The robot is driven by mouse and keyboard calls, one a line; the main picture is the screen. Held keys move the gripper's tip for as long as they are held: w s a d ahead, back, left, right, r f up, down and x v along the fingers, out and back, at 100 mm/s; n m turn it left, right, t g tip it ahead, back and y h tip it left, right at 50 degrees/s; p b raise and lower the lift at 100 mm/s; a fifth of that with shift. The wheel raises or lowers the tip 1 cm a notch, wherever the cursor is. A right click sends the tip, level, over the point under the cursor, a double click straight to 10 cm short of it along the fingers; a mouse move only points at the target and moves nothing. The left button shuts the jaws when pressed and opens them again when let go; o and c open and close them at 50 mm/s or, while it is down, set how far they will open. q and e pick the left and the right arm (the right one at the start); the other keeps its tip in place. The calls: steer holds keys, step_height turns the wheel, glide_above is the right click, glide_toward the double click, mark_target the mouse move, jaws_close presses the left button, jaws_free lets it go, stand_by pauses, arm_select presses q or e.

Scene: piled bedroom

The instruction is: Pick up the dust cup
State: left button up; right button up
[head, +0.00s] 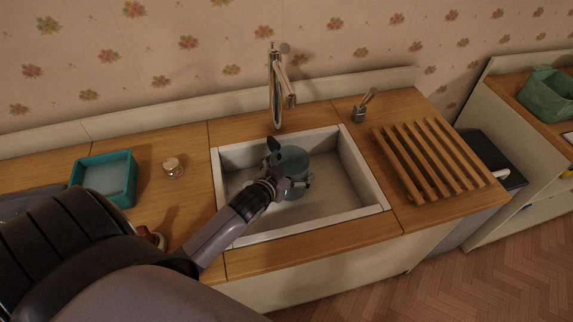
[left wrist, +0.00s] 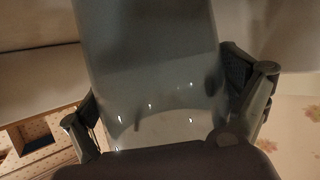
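The dust cup (head: 291,160) is a grey-green rounded container with a dark part at its upper left. It is inside the white sink (head: 365,178), and whether it touches the bottom is hidden. My left gripper (head: 286,184) reaches over the front rim of the sink, with one finger on each side of the cup. In the left wrist view the cup (left wrist: 150,70) fills the middle, and the fingers of the left gripper (left wrist: 165,100) appear to press on both its sides. My right gripper is not in view.
A tall faucet (head: 276,90) stands behind the sink. To the right are a slatted wooden rack (head: 430,160) and a small holder (head: 359,113). To the left are a teal box (head: 118,193) and a small corked jar (head: 173,168). A green bag (head: 548,95) is at far right.

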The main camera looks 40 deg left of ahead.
arm_select(q)
steer(key=c, duration=1.3)
steer(key=shift+w+r, duration=0.1)
steer(key=shift+c, duration=0.6)
